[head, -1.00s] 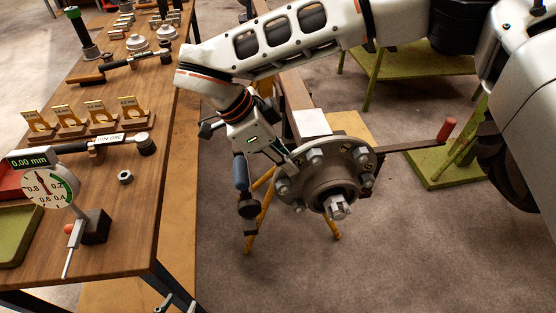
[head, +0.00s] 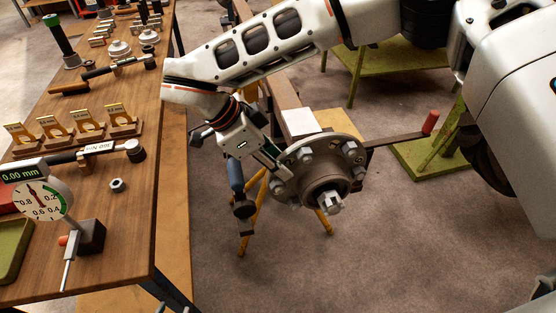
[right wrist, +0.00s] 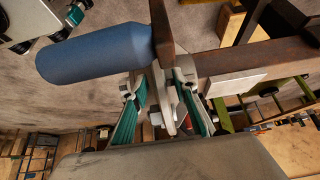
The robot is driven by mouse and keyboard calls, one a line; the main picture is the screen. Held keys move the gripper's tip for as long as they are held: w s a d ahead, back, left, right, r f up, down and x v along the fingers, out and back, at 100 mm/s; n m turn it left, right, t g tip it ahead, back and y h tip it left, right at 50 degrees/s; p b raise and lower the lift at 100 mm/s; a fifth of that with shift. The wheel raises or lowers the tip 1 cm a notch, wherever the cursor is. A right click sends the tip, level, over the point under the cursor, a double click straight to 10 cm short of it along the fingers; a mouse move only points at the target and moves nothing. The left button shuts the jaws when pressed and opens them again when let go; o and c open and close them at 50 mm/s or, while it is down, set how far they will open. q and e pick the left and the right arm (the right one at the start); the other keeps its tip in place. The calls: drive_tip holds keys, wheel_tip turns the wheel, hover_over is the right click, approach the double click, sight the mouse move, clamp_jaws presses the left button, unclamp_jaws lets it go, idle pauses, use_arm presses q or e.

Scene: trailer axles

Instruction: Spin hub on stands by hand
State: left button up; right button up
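The hub (head: 322,180), a round grey-brown flange with several studs and a castle nut at its centre, sits at the end of the rusty axle beam. My right gripper (head: 277,168) reaches the flange's upper left rim from the upper left. In the right wrist view my right gripper's teal-padded fingers (right wrist: 163,100) stand on either side of the hub's flange edge (right wrist: 166,88) and seem shut on it; a stud shows between them. My left gripper (head: 177,307) barely shows at the bottom edge, too cropped to tell its state.
Yellow stand legs (head: 254,215) stand under the axle. A blue cylinder (right wrist: 95,53) is close to my right gripper. The workbench (head: 130,240) on the left holds a dial gauge (head: 42,198), a torque wrench (head: 85,153) and a loose nut (head: 117,186). A red-ended lever (head: 429,123) lies right of the hub.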

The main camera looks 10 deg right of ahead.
drive_tip(key=shift+w+r, duration=0.1)
drive_tip(key=shift+r, duration=0.15)
wheel_tip(320, 180, up, 10)
drive_tip(key=shift+f, duration=0.2)
idle(0.7)
